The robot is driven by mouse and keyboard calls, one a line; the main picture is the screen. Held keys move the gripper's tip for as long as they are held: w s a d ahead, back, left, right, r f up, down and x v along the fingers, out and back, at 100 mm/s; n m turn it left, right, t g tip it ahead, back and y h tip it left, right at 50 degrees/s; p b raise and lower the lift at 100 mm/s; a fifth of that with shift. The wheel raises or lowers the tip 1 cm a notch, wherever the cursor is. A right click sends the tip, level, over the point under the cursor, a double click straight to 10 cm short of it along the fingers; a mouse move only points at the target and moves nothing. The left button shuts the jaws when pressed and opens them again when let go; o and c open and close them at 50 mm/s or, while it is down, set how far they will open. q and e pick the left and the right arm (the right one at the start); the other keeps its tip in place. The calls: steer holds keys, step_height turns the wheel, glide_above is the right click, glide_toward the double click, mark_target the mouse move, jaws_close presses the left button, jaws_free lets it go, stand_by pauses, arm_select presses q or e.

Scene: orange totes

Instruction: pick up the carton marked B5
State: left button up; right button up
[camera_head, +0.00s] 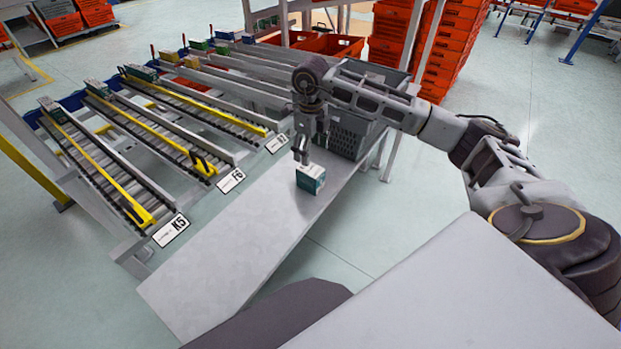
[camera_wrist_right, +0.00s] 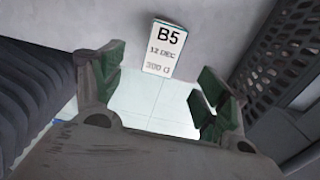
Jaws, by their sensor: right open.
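The carton marked B5 (camera_head: 310,178) stands on the grey shelf near its right edge in the head view. It is a small white and green box. In the right wrist view the carton (camera_wrist_right: 166,50) shows its white face with "B5", "12 DEC" and a third printed line. My right gripper (camera_head: 302,158) is above the carton in the head view. Its green-padded fingers (camera_wrist_right: 160,90) are spread apart in the wrist view, with the carton beyond them and nothing held between them. My left gripper is in neither view.
The grey shelf (camera_head: 230,235) is bare left of the carton. A dark grey crate (camera_head: 350,135) stands close behind the carton. Roller lanes with yellow rails (camera_head: 95,165) and labels such as K5 (camera_head: 171,229) lie to the left. Orange totes (camera_head: 440,50) are stacked behind.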

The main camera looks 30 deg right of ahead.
mark_target(310, 169)
step_height(310, 169, down, 3)
steer(key=shift+f, duration=0.65)
steer(key=shift+w+d+f+p, duration=0.15)
steer(key=shift+f+p, duration=0.1)
steer(key=shift+f, duration=0.8)
steer(key=shift+w+a+f+p, duration=0.1)
steer(key=shift+f+p, duration=0.1)
steer(key=shift+f, duration=1.3)
steer(key=shift+c, duration=0.2)
steer(key=c, duration=1)
steer(key=shift+c, duration=1.1)
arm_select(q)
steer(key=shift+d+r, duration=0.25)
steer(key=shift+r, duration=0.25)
arm_select(e)
steer(key=shift+r, duration=0.1)
